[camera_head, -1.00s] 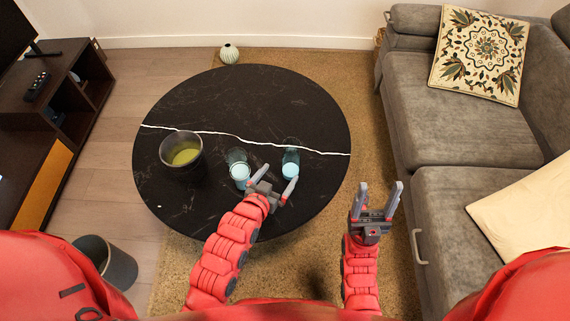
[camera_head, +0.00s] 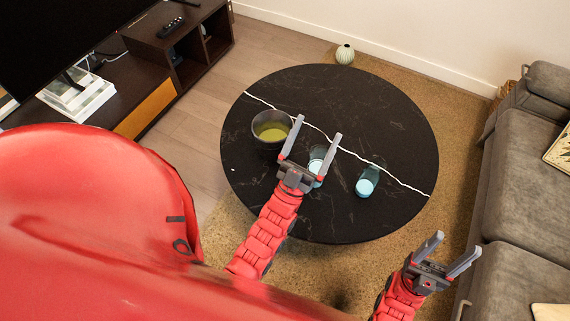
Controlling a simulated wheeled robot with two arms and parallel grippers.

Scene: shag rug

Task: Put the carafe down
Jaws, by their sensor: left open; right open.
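On the round black table (camera_head: 395,110) stand a dark pot-like vessel with yellow-green liquid (camera_head: 270,128), a bluish glass vessel (camera_head: 317,160) and another bluish glass vessel (camera_head: 367,181). I cannot tell which of these is the carafe. My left gripper (camera_head: 318,127) is open over the front part of the table. Its fingers partly cover the middle glass vessel and point towards the back, right of the dark vessel. No vessel is clearly held between them. My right gripper (camera_head: 459,241) is open and empty, off the table's front right edge.
A grey sofa (camera_head: 530,150) stands at the right. A dark TV cabinet (camera_head: 170,60) with a remote stands at the left. A small pale vase (camera_head: 345,54) is on the floor behind the table. The back and right of the tabletop are clear.

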